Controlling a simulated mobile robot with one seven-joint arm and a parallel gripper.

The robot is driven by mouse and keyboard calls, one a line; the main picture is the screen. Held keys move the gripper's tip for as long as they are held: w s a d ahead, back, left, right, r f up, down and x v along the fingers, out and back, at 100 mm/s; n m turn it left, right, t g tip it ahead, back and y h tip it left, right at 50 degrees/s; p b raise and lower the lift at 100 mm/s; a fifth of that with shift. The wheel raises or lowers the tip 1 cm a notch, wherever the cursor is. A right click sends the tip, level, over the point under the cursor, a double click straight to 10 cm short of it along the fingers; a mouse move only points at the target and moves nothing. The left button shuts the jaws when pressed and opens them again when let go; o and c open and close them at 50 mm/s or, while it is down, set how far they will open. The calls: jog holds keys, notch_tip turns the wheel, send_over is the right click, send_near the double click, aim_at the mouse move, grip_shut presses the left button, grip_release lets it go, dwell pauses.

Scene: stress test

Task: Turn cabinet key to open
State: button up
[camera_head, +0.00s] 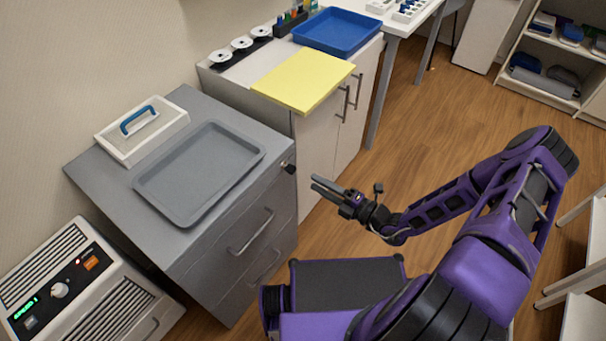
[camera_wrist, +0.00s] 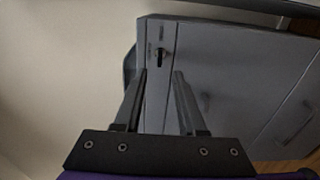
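The grey cabinet (camera_head: 222,238) stands against the wall at the left in the head view. Its small dark key (camera_head: 289,168) is in the lock near the top right of the drawer front. In the wrist view, the key (camera_wrist: 160,58) shows on the grey cabinet face (camera_wrist: 222,65), just beyond and between the fingertips. Small markings sit beside and above the lock, too small to read. My gripper (camera_head: 314,183) is open and empty, its two fingers apart, pointing toward the cabinet front. It also shows in the wrist view (camera_wrist: 160,76). A gap separates the fingertips from the key.
A grey tray (camera_head: 200,172) and a white caddy with blue handle (camera_head: 142,128) lie on the cabinet. A white cabinet (camera_head: 325,150) with a yellow board (camera_head: 304,80) and blue tray (camera_head: 338,32) stands beyond. A control unit (camera_head: 70,285) is lower left. Floor at right is partly clear.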

jog(key=v, duration=0.9)
